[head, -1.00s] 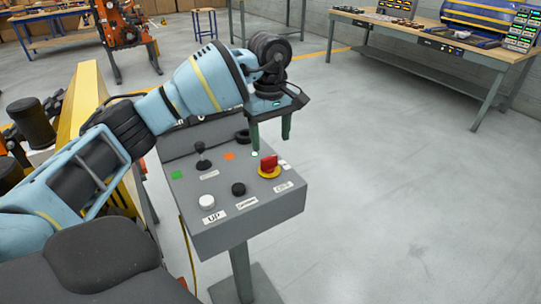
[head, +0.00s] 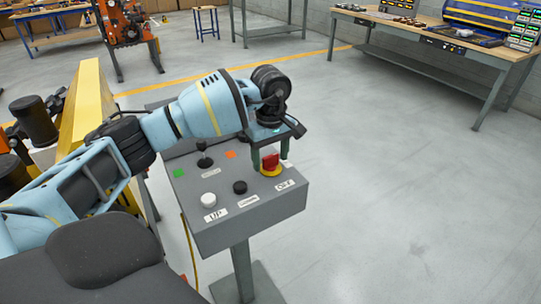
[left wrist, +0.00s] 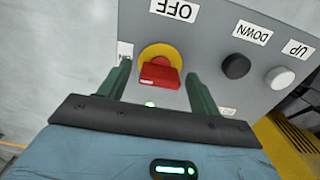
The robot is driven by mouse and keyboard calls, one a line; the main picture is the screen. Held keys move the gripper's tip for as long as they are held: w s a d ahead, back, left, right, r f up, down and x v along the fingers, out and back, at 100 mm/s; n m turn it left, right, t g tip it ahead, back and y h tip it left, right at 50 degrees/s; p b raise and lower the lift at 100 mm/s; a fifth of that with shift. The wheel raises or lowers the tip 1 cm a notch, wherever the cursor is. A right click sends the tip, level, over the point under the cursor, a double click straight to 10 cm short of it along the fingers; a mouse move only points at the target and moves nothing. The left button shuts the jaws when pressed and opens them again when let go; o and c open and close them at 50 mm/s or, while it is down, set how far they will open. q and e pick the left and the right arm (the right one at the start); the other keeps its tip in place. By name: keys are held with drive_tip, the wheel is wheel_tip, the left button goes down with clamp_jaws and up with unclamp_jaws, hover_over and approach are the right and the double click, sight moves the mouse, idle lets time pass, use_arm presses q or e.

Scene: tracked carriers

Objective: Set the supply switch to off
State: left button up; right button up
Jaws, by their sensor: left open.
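The supply switch is a red handle (head: 269,163) on a yellow round base (head: 271,172), at the right side of a grey control box on a post. In the left wrist view, the red handle (left wrist: 159,74) lies crosswise on its yellow base (left wrist: 160,54), near an OFF label (left wrist: 174,10) and a partly hidden label at the left. My left gripper (head: 270,164) is open, its green fingers on either side of the handle. The left wrist view shows the open fingers (left wrist: 158,85) apart from the handle. My right gripper is not in view.
The box (head: 238,225) also carries a white UP button (head: 208,200), a black DOWN button (head: 239,188) and a black lever (head: 204,160). A yellow barrier (head: 88,105) stands at the left. A workbench (head: 445,45) stands at the back right. Open floor lies to the right.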

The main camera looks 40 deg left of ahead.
use_arm(q)
drive_tip(key=shift+c, duration=0.4)
drive_tip(key=c, duration=0.9)
